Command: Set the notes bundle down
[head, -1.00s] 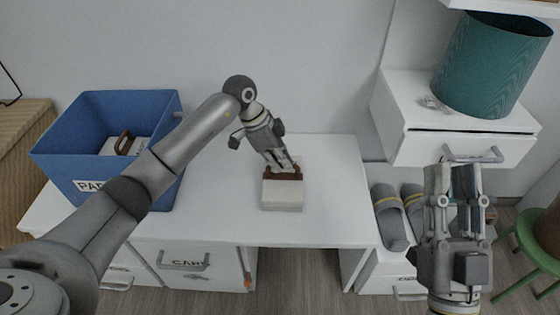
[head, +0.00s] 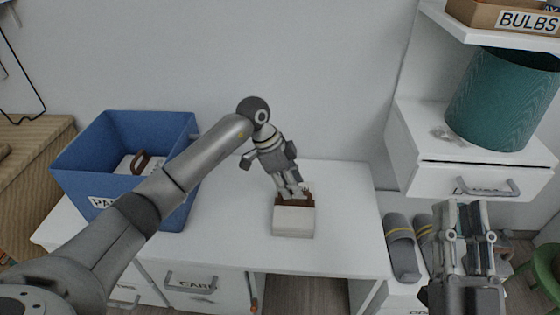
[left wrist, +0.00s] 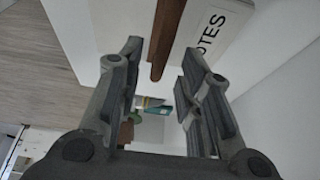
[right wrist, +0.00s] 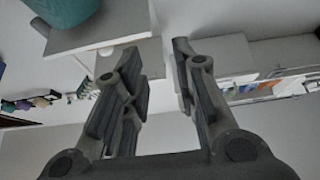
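The notes bundle (head: 293,222) is a white block with a brown handle on top. It stands upright on the white desk (head: 340,215), near the front. In the left wrist view its white face (left wrist: 215,30) with the word NOTES and its brown handle (left wrist: 165,40) show. My left gripper (head: 291,190) is right above the bundle at the handle. Its fingers are apart, with the handle showing between and beyond the tips, not clamped. My right gripper (head: 468,212) is open and empty, right of the desk; it also shows in the right wrist view (right wrist: 155,55).
A blue bin (head: 75,165) with a partly hidden label stands at the desk's left and holds a brown-handled item (head: 140,163). Slippers (head: 402,245), a drawer unit (head: 470,178), a teal basket (head: 505,100) and a BULBS box (head: 520,18) are on the right. The desk's right part is clear.

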